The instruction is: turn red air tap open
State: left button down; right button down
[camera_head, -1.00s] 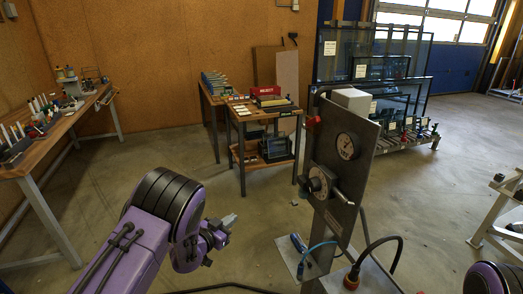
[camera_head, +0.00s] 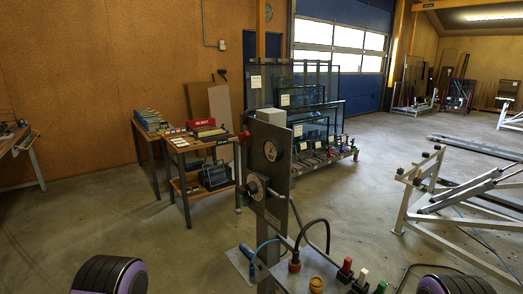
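A grey upright panel (camera_head: 270,170) with a round gauge (camera_head: 270,151) and a dial with a handle (camera_head: 257,188) stands near the middle. A small red knob (camera_head: 244,135), which looks like the red air tap, sticks out from the panel's upper left side. Its exact setting is too small to tell. Neither of my grippers is in view. Only a black and purple joint of my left arm and part of my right arm show at the bottom edge, both apart from the panel.
A black hose rises from a red fitting (camera_head: 295,267) at the panel's foot. Red, white and green handles (camera_head: 346,268) stand to its right. A wooden trolley (camera_head: 188,190) stands behind left, a glass rack (camera_head: 300,95) behind, and a white tilting frame (camera_head: 420,195) at right.

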aim_at(244, 136)
jog(key=z, duration=0.9)
jog(key=i, duration=0.7)
jog(key=u, duration=0.65)
